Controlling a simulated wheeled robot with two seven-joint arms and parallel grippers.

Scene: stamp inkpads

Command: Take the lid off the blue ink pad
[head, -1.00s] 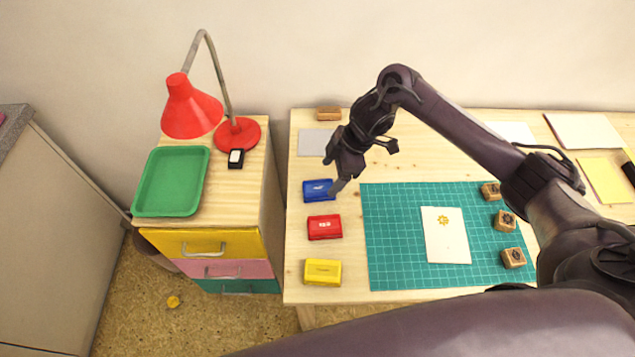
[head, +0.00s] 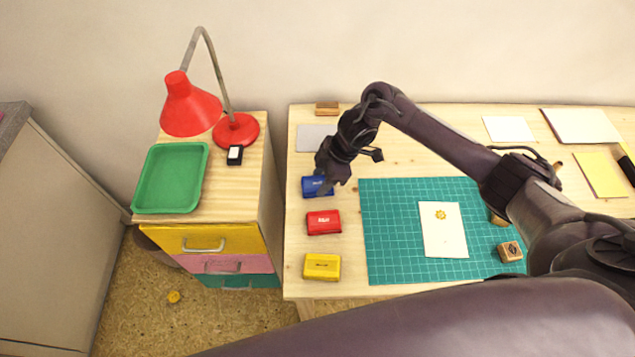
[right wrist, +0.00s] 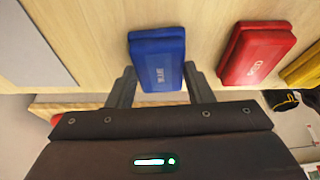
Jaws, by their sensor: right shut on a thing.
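The blue ink pad (head: 310,187) lies at the left side of the table, partly hidden behind my right gripper (head: 326,186). My left gripper is not in view.
A red ink pad (head: 323,222) and a yellow ink pad (head: 322,267) lie in line nearer the front. A green cutting mat (head: 385,255) with a card (head: 440,240) is to the right. A green tray (head: 171,178) and a red lamp (head: 190,108) stand on the drawer cabinet.

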